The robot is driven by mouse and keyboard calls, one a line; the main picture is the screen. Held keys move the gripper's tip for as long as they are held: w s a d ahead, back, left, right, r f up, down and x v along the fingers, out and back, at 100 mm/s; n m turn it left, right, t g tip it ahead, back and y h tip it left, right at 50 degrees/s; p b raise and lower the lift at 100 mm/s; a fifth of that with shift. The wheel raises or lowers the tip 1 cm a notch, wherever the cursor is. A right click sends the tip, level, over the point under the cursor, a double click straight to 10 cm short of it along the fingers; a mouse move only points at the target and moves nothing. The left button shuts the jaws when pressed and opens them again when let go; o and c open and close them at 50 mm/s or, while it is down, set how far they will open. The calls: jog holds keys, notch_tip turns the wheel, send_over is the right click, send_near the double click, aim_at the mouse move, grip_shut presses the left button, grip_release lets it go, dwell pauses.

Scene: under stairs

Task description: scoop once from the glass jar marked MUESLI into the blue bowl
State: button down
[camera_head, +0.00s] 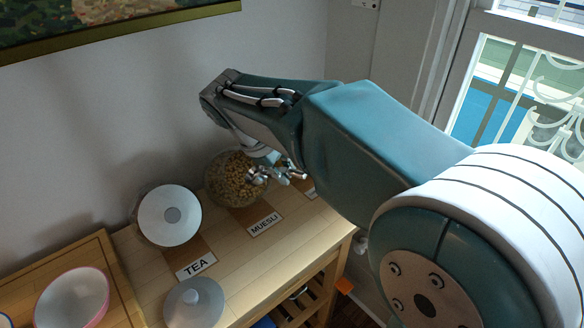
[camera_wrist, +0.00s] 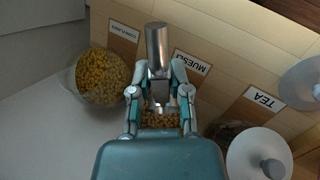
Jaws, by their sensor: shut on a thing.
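The open glass jar of muesli (camera_head: 232,180) stands on the wooden top behind its MUESLI label (camera_head: 264,224); that label also shows in the wrist view (camera_wrist: 191,62). My gripper (camera_head: 277,174) is over the right side of this jar in the head view. In the wrist view my gripper (camera_wrist: 158,96) is shut on a metal scoop (camera_wrist: 157,45), whose shiny cylindrical part extends past the fingers. Muesli shows below and between the fingers. I cannot tell whether the scoop holds any.
A white-lidded jar (camera_head: 169,214) stands behind the TEA label (camera_head: 196,266). A loose round lid (camera_head: 194,302) lies in front. A pink-rimmed bowl (camera_head: 72,297) sits on a wooden board at left. Another jar of yellow flakes (camera_wrist: 101,77) is beside the muesli. A wall rises behind.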

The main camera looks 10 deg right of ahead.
aim_at(258, 173)
jog(key=shift+w+a+f, duration=0.7)
jog(key=shift+w+f, duration=0.35)
jog(key=shift+f, duration=0.1)
jog(key=shift+w+a+f, duration=0.75)
jog(key=shift+w+f, duration=0.25)
jog(key=shift+f, duration=0.1)
jog(key=shift+w+a+f, duration=0.7)
jog(key=shift+w+f, duration=0.35)
jog(key=shift+f, duration=0.1)
jog(key=shift+w+a+f, duration=0.15)
jog(key=shift+w+f, duration=0.1)
jog(key=shift+s+r, duration=0.1)
